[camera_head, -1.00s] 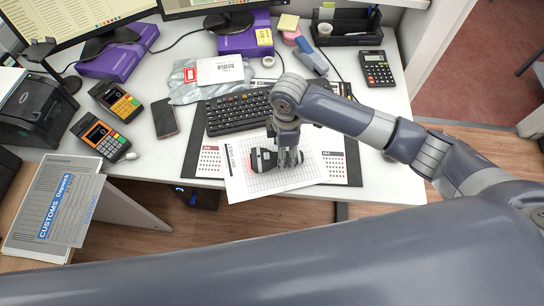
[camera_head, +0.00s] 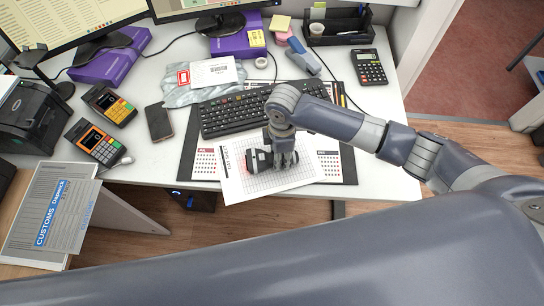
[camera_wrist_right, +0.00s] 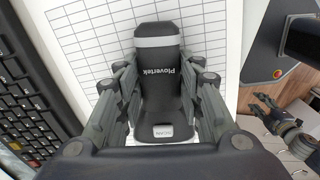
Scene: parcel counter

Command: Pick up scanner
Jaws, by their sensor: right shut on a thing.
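The scanner is a black handheld device (camera_head: 258,161) with a grey band, over a white gridded sheet on the desk. In the right wrist view the scanner (camera_wrist_right: 160,78), lettered "Plovertek", lies lengthwise between the fingers. My right gripper (camera_head: 284,160) comes down over its right part in the head view and hides that part. In the wrist view its fingers (camera_wrist_right: 160,95) press on both sides of the scanner. I cannot tell whether the scanner is clear of the sheet. My left gripper (camera_wrist_right: 262,105) shows small at the right of the wrist view, fingers apart and empty.
The gridded sheet (camera_head: 232,188) overhangs the desk's front edge. A keyboard (camera_head: 236,112) is just behind the scanner. Card terminals (camera_head: 95,143) and a phone (camera_head: 159,122) are at left, a calculator (camera_head: 369,68) at right. The desk's front right is clear.

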